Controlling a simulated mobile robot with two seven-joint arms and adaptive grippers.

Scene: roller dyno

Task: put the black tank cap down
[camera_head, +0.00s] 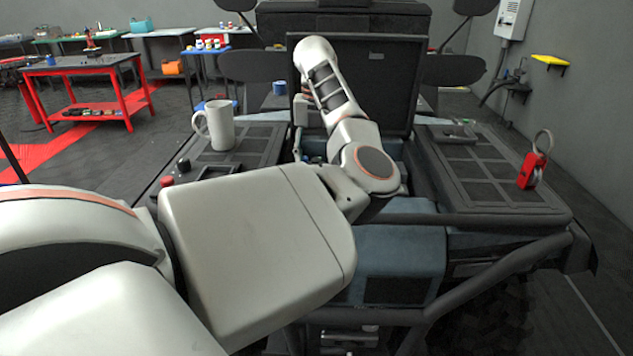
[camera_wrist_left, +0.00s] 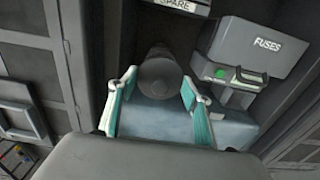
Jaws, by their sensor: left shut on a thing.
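In the left wrist view my left gripper (camera_wrist_left: 160,80) has its teal-padded fingers on either side of a dark, round, cylindrical piece (camera_wrist_left: 160,70), which I take to be the black tank cap. The gripper is shut on it. Behind it is a blue-grey surface (camera_wrist_left: 150,122) inside the open compartment. I cannot tell whether the cap touches anything below. In the head view my left arm reaches into the compartment and hides the gripper and cap. My right gripper is not in view.
A grey box marked FUSES (camera_wrist_left: 265,45) stands right of the cap. A white mug (camera_head: 221,127), a small black knob-like piece (camera_head: 183,164) and a red one (camera_head: 167,181) are on the left panel. A red tagged ring (camera_head: 533,165) stands on the right panel, which has free room.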

